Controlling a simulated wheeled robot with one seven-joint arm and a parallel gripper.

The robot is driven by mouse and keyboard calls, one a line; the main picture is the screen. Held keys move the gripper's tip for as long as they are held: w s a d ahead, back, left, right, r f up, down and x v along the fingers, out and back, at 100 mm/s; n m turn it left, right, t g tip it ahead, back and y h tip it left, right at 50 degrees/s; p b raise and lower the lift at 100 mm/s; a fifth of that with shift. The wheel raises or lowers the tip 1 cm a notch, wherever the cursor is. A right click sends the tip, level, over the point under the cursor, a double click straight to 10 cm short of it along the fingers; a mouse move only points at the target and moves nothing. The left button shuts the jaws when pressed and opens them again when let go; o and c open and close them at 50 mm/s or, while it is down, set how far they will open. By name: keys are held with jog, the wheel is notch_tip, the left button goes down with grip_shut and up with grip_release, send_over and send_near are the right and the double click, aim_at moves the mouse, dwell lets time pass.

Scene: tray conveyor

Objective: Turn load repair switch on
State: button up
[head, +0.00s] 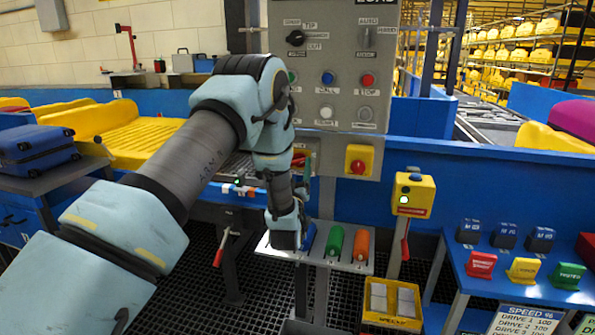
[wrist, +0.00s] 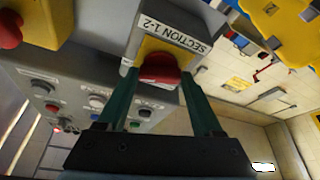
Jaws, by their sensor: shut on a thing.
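In the wrist view my gripper (wrist: 157,84) has its two teal fingers on either side of a red knob (wrist: 160,69), closed on it. The knob is on a yellow-faced grey box (wrist: 187,37) labelled "SECTION 1-2", seen upside down. In the head view my arm hides most of this spot, and my fingers are not clear there. A grey control panel (head: 345,100) headed "LOAD" has a black rotary switch (head: 296,38), a grey selector (head: 366,37) and several buttons. I cannot read a "load repair" label. The panel's buttons also show in the wrist view (wrist: 97,101).
A yellow box with a red button (head: 358,160) is right of my arm. Below are a green handle (head: 334,241) and an orange handle (head: 361,244) in a grey holder. A blue table (head: 520,270) with colored blocks stands right. Yellow trays (head: 110,130) lie left.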

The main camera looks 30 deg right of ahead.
jog(key=m+h+b, duration=0.1)
jog(key=b, duration=0.1)
jog(key=m+b, duration=0.1)
jog(key=m, duration=0.1)
jog(key=shift+f+m+g+h+b, duration=0.3)
jog(key=shift+g+h+b, duration=0.1)
jog(key=shift+w+a+r+m+g+h+b, duration=0.1)
jog(key=shift+r+m+g+h+b, duration=0.2)
jog(key=shift+m, duration=0.35)
jog(key=shift+m+g+h+b, duration=0.1)
jog(key=shift+m+b, duration=0.3)
jog(key=shift+m, duration=0.25)
jog(key=o, duration=1.4)
jog(key=shift+c, duration=0.2)
jog(key=b+v, duration=0.3)
jog(key=v, duration=0.8)
jog(key=shift+b, duration=0.3)
